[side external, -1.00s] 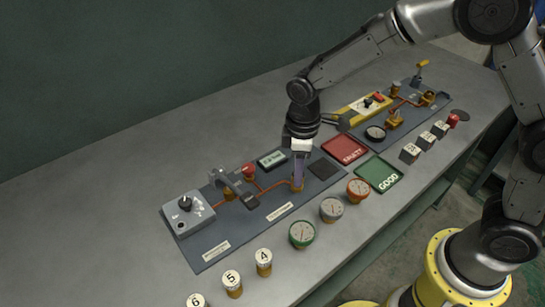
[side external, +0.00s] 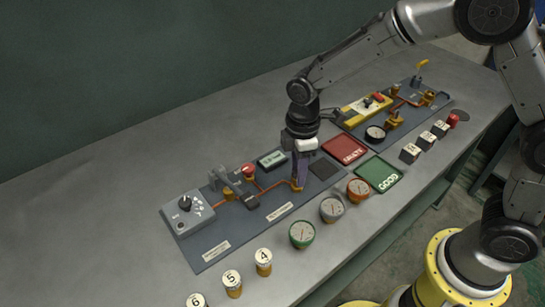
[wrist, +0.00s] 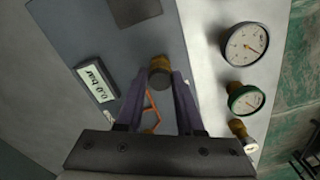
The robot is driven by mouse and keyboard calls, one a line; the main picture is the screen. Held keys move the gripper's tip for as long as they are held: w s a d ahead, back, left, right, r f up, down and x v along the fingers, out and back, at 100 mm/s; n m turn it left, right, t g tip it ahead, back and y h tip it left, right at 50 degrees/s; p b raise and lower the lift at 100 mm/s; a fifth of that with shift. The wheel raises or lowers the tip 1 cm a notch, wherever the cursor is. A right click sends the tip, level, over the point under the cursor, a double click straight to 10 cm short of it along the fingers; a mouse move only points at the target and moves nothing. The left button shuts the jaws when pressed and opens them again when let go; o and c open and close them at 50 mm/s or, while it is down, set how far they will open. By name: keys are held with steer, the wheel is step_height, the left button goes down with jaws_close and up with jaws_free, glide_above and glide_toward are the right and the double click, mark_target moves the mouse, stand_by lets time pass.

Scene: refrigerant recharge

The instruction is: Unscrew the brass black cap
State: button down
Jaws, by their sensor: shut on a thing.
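The cap (wrist: 159,78) has a dark top and a brass body, and stands at the right end of the copper pipe on the near panel. My gripper (side external: 298,184) points down at that fitting, with its purple-grey fingers shut on the cap. In the wrist view, my gripper (wrist: 161,85) has one finger on each side of the cap. In the side view the fingers mostly hide the cap, and only a bit of brass shows at their tips. I cannot tell how far the cap is turned.
The near panel (side external: 215,250) also carries a grey knob box (side external: 188,212), a clamp-like grey part, a red knob (side external: 248,169) and a display (wrist: 97,83) reading 0.0 bar. Gauges (side external: 302,234) stand along the front. Red (side external: 344,148) and green (side external: 379,174) trays lie to the right.

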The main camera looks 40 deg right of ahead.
steer(key=n, duration=0.3)
steer(key=shift+n, duration=1.3)
steer(key=shift+r, duration=2.5)
